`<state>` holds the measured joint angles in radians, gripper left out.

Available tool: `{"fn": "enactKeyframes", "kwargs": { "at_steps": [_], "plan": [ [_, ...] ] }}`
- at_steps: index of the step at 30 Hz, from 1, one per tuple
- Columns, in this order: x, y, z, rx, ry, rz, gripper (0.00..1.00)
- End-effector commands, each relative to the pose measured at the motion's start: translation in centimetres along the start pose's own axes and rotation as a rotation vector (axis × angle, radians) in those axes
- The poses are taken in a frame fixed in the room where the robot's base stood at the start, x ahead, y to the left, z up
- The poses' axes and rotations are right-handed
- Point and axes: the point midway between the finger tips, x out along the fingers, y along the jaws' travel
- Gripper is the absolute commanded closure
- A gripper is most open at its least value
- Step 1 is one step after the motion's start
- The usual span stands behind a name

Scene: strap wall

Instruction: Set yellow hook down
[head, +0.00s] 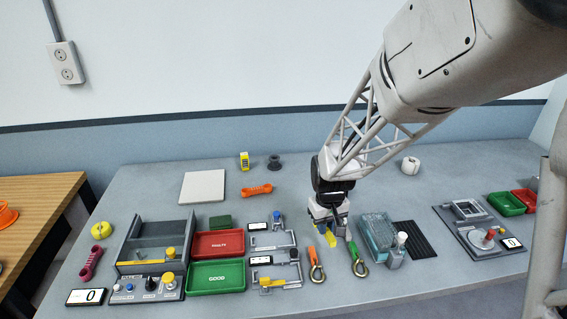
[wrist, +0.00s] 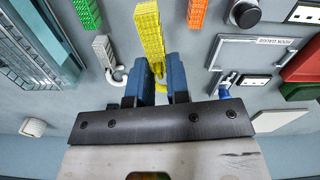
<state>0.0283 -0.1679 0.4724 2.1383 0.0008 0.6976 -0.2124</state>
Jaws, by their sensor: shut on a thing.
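A yellow woven strap (wrist: 148,30) with a yellow hook (wrist: 157,72) at its end runs up to my gripper in the wrist view. My gripper (wrist: 155,85) has its two blue fingers on either side of the hook and is shut on it. In the head view my gripper (head: 328,214) points down over the bench, with a yellow piece (head: 330,239) showing below it. The fingers hide part of the hook, and I cannot tell whether it touches anything below.
An orange strap hook (head: 316,264) and a green strap hook (head: 357,261) flank my gripper. A clear blue box (head: 377,232) stands to the right. A red tray (head: 218,244) and a green tray (head: 217,276) lie left.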

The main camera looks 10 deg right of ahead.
Motion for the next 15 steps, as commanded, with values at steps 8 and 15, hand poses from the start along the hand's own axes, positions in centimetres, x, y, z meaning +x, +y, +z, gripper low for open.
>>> {"fn": "enactKeyframes", "kwargs": {
  "at_steps": [8,15],
  "plan": [
    [0.2,0.1,-6.9,-0.125,0.001,0.0,1.0],
    [0.3,0.0,-10.3,-0.192,0.002,0.0,1.0]
  ]
}}
